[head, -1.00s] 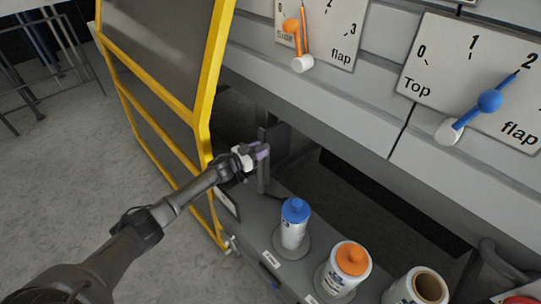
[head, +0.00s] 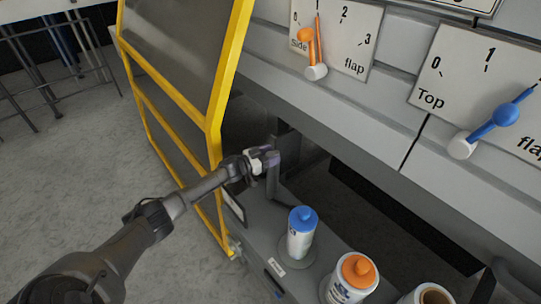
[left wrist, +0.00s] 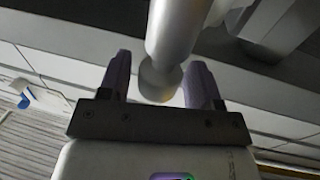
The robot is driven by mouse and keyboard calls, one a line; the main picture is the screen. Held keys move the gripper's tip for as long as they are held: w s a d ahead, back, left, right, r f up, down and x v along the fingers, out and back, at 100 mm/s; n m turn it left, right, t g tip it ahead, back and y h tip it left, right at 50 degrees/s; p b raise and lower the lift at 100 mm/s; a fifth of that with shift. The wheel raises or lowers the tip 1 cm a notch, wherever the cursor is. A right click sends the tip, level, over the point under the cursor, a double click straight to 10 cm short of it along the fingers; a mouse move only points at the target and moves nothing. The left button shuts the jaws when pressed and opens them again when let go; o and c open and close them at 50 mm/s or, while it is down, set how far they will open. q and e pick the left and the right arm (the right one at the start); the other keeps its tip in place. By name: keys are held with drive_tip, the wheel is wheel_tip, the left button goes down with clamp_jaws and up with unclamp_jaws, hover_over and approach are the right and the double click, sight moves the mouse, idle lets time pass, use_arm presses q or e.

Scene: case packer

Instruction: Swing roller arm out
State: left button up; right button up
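My left gripper (head: 264,158) is at the opening of the grey machine, close to a dark upright post (head: 273,172). In the left wrist view its two purple fingers (left wrist: 160,84) are apart. A grey rod with a rounded end (left wrist: 163,60), which looks like part of the roller arm, reaches down between them. Narrow gaps show on both sides of the rod, so the fingers do not look closed on it. In the head view the rod is not clear, and the gripper covers that spot. My right gripper is not in view.
A yellow-framed guard door (head: 213,140) stands just left of the gripper. A blue-capped bottle (head: 301,235) and an orange-capped bottle (head: 353,280) stand on the ledge to the lower right. Dial plates with an orange pointer (head: 312,45) and a blue pointer (head: 503,115) are above.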

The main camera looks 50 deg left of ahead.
use_arm(q)
drive_tip(key=shift+o, duration=0.2)
drive_tip(key=shift+s, duration=0.15)
drive_tip(key=shift+s+r, duration=0.1)
drive_tip(key=shift+s, duration=0.15)
drive_tip(key=s+a+p, duration=0.2)
drive_tip(key=s, duration=1.1)
drive_tip(key=shift+a, duration=0.3)
drive_tip(key=shift+w, duration=0.1)
